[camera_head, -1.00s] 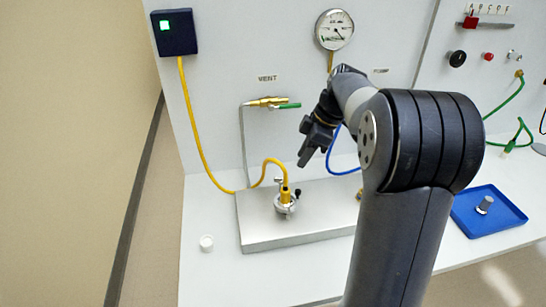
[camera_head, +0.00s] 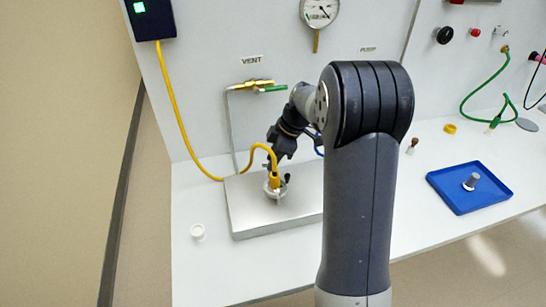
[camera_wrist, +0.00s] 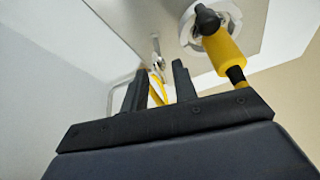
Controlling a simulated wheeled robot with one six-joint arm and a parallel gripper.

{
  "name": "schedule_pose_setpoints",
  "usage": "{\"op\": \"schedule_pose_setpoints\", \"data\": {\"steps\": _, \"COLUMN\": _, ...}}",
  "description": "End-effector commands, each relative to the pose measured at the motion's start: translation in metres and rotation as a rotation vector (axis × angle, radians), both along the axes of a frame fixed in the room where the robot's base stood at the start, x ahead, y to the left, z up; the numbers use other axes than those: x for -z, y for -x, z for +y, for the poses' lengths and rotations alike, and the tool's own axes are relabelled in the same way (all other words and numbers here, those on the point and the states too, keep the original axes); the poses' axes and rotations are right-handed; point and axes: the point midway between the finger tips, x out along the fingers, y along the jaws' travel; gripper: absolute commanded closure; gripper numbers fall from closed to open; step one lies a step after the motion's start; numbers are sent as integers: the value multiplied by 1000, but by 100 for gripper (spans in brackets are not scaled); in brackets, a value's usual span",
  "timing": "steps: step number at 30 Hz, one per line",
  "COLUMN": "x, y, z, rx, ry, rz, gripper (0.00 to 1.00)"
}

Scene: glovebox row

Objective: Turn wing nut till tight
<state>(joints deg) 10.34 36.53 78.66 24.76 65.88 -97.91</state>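A round metal clamp (camera_head: 268,191) sits on the metal plate (camera_head: 246,219), around the foot of a yellow hose fitting (camera_head: 275,181). A small dark knob (camera_head: 287,178) sticks out at the clamp's right. In the wrist view the dark knob (camera_wrist: 207,20), pale clamp ring (camera_wrist: 188,38) and yellow fitting (camera_wrist: 222,52) are at the upper right, outside the fingers. I cannot make out the wing nut's wings clearly. My gripper (camera_head: 279,150) is just above and behind the fitting. Its two fingers (camera_wrist: 159,82) stand apart with nothing held; yellow shows beyond the gap.
The yellow hose (camera_head: 188,128) loops from the fitting up to a dark box (camera_head: 150,18). A brass vent valve (camera_head: 257,85) and a gauge (camera_head: 320,10) are on the wall.

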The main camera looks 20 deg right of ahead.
Motion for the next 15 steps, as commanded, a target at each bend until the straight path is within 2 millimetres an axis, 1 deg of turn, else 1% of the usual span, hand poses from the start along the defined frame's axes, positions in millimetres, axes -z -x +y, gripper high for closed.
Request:
{"op": "schedule_pose_setpoints", "data": {"steps": 8, "x": 2, "y": 0, "z": 1, "rx": 0, "ry": 0, "rz": 0, "gripper": 73}}
{"op": "schedule_pose_setpoints", "data": {"steps": 11, "x": 2, "y": 0, "z": 1, "rx": 0, "ry": 0, "rz": 0, "gripper": 79}}
{"op": "schedule_pose_setpoints", "data": {"steps": 15, "x": 2, "y": 0, "z": 1, "rx": 0, "ry": 0, "rz": 0, "gripper": 91}}
